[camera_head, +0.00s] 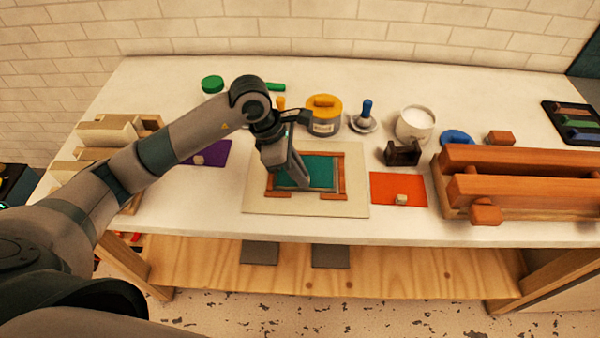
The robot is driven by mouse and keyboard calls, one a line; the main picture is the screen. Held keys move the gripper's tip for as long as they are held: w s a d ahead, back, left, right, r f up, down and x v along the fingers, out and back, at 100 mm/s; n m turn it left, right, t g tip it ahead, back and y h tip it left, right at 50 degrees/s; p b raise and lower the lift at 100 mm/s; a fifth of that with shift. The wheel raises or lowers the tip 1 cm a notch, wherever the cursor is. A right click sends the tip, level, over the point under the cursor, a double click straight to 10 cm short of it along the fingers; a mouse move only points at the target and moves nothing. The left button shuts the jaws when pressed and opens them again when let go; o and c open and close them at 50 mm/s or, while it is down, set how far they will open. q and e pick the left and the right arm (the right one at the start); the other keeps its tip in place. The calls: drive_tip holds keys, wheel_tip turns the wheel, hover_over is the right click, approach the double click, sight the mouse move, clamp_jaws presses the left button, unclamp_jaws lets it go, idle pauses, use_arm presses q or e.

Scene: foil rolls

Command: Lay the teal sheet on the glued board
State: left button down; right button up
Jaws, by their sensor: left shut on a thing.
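The teal sheet (320,172) shows as a flat green-blue rectangle between the reddish wooden side pieces of a jig. A thin grey strip (337,173), which looks like the edge of the board, shows along its right and front sides. The rest of the board is hidden under the sheet. My left gripper (299,181) points down over the left part of the sheet, shut on it, and covers part of it. I cannot tell whether the sheet touches the board. My right gripper is not in view.
A cream mat (257,203) lies under the jig. An orange sheet (384,187) and a purple sheet (215,153) lie either side. A yellow-lidded can (323,126), white pot (415,124) and dark tape holder (403,155) stand behind. A large wooden press (520,167) fills the right.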

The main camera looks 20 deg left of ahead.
use_arm(q)
drive_tip(key=shift+f, duration=0.1)
idle(0.7)
drive_tip(key=shift+b, duration=0.65)
idle(0.4)
drive_tip(key=c, duration=1.4)
unclamp_jaws()
